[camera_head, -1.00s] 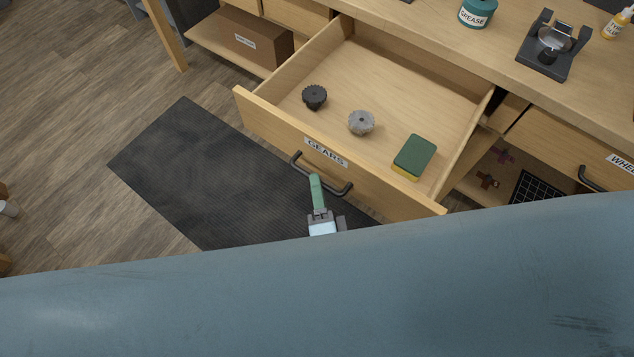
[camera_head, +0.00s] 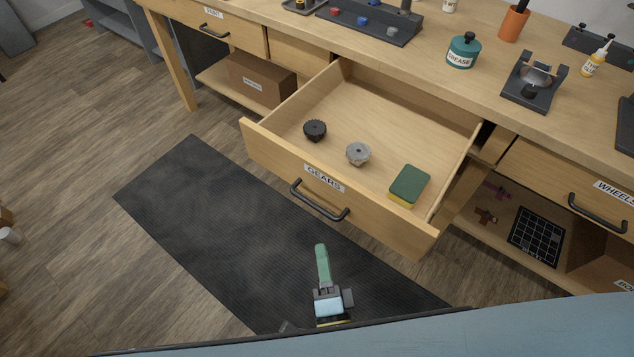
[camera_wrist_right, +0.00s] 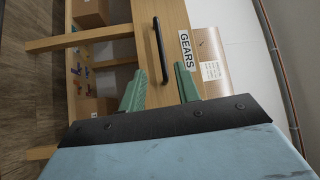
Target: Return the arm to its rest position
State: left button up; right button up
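My right gripper (camera_head: 321,248) is in front of the open GEARS drawer (camera_head: 262,142), over the dark floor mat. Its green fingers stand apart from the drawer's black handle (camera_head: 320,203). In the right wrist view the two green fingers (camera_wrist_right: 159,72) are spread with nothing between them. The handle (camera_wrist_right: 160,50) and the drawer front (camera_wrist_right: 172,20) show beyond them in that view. My left gripper is not in view.
The pulled-out drawer holds a black gear (camera_head: 315,130), a grey gear (camera_head: 358,153) and a green-yellow sponge (camera_head: 409,186). The workbench top (camera_head: 440,85) bears a grease pot (camera_head: 463,50) and a black stand (camera_head: 534,85). The mat (camera_head: 215,205) is clear on the left.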

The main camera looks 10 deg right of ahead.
jog(key=s+d+f+n+g+y, duration=0.1)
jog(key=s+d+f+n+g, duration=0.2)
jog(key=f, duration=0.5)
jog(key=s+d+f+n+g+y, duration=0.1)
jog(key=s+f+n+g, duration=0.2)
jog(key=f+n, duration=0.35)
jog(key=s+d+f+n+g+y, duration=0.1)
jog(key=s+d+f+n+g, duration=0.25)
jog(key=f, duration=0.55)
jog(key=s+d+f+n+g+h, duration=0.2)
jog(key=s+d+f+n+g, duration=0.1)
jog(key=s+d, duration=0.5)
jog(key=s+d+f+n+g+h, duration=0.2)
jog(key=s+d+f+n+g, duration=0.1)
jog(key=s+d+f+g, duration=0.3)
notch_tip(320, 180, down, 2)
jog(key=s+d, duration=0.2)
jog(key=shift+s+d, duration=0.15)
jog(key=shift+s, duration=0.25)
